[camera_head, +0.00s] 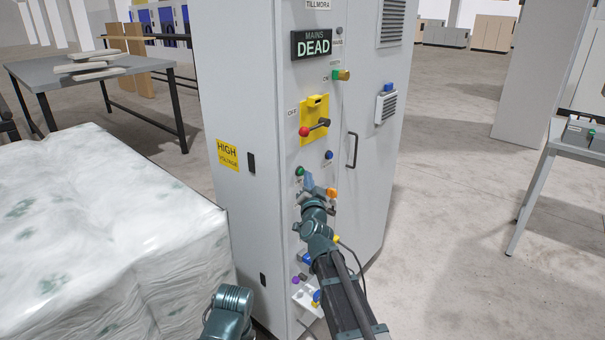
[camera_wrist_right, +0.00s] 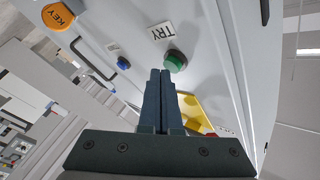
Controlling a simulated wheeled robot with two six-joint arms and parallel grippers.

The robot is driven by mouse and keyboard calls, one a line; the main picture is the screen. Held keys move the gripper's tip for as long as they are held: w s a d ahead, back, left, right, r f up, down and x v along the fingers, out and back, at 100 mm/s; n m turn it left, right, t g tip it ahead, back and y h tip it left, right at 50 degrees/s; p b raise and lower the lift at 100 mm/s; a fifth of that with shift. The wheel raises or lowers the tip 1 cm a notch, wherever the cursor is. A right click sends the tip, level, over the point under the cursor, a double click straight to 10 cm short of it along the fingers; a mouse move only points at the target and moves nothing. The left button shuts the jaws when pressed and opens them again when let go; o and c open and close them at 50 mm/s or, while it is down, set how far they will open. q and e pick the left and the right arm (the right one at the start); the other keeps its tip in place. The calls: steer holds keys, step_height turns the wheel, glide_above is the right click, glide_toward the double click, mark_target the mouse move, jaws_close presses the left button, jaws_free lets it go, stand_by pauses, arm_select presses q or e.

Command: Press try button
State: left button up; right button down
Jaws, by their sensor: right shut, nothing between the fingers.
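The try button is a green round button (camera_head: 299,171) on the front of the grey cabinet (camera_head: 238,90). In the right wrist view the green button (camera_wrist_right: 176,61) sits beside a white label reading TRY (camera_wrist_right: 161,32). My right gripper (camera_head: 308,180) is shut and empty, its fingers pointing at the cabinet front just right of and below the button. In the right wrist view its closed tips (camera_wrist_right: 161,74) lie next to the button's edge. I cannot tell whether they touch it. My left gripper is not in view; only part of that arm shows at the bottom.
An orange KEY knob (camera_head: 331,193) and a blue button (camera_head: 328,155) are near my right gripper. A yellow switch plate (camera_head: 313,118) with a red-tipped handle is above. The display (camera_head: 311,44) reads MAINS DEAD.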

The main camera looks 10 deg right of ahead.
steer(key=shift+w+a, duration=0.3)
steer(key=shift+w, duration=0.05)
stand_by(0.4)
steer(key=shift+s+d, duration=0.1)
stand_by(0.3)
steer(key=shift+s+d, duration=0.5)
steer(key=shift+s, duration=0.1)
steer(key=shift+s, duration=0.1)
steer(key=s+d, duration=0.1)
steer(key=s, duration=0.1)
steer(key=s+d, duration=0.1)
steer(key=d, duration=0.1)
steer(key=shift+s, duration=0.4)
stand_by(0.4)
